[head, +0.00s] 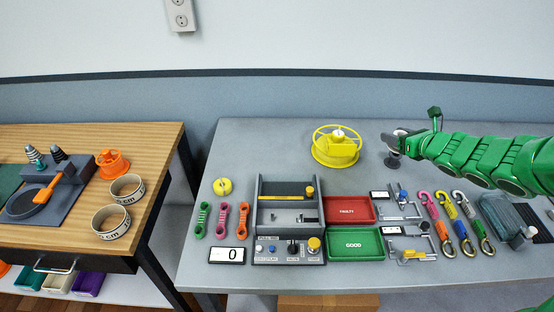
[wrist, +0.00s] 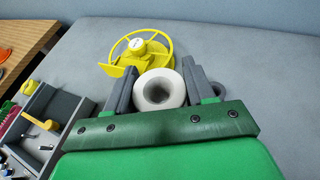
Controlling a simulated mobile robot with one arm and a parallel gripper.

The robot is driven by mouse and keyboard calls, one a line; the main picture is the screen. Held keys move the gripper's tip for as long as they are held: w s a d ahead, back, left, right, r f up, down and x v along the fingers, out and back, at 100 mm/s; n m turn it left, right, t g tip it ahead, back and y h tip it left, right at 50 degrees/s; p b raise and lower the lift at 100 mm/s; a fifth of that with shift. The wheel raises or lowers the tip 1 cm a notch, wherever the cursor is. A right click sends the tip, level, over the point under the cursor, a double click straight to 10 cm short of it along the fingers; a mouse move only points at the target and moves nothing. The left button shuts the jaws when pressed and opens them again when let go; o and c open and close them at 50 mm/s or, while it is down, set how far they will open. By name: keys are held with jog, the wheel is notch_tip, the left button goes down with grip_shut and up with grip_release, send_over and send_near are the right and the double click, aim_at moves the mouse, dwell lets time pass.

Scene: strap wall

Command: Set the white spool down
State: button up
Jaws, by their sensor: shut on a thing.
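The white spool (wrist: 160,90) shows in the wrist view as a white ring with a dark hole, between the two grey fingers of my gripper (wrist: 160,88). My gripper is shut on it. In the head view my gripper (head: 393,143) is over the back of the grey table (head: 270,140), right of the yellow reel (head: 336,147). The spool is mostly hidden there by the fingers. I cannot tell how far it is above the table.
A small dark round piece (head: 393,161) stands on the table just below my gripper. The red tray (head: 348,210), the green tray (head: 356,244) and several hooked straps (head: 447,225) lie toward the front. The table between yellow reel and gripper is bare.

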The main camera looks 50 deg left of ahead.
jog(key=s+a+f+n+g+y, duration=0.1)
jog(key=s+a+n+g, duration=0.1)
jog(key=s+a, duration=1)
jog(key=s+a+f+n+g, duration=0.1)
jog(key=s+a+f+g, duration=0.1)
jog(key=s+a, duration=1)
send_over(273, 156)
jog(key=shift+s+f, duration=0.15)
jog(key=shift+f, duration=6.15)
jog(key=shift+f, duration=0.15)
jog(key=o, duration=1)
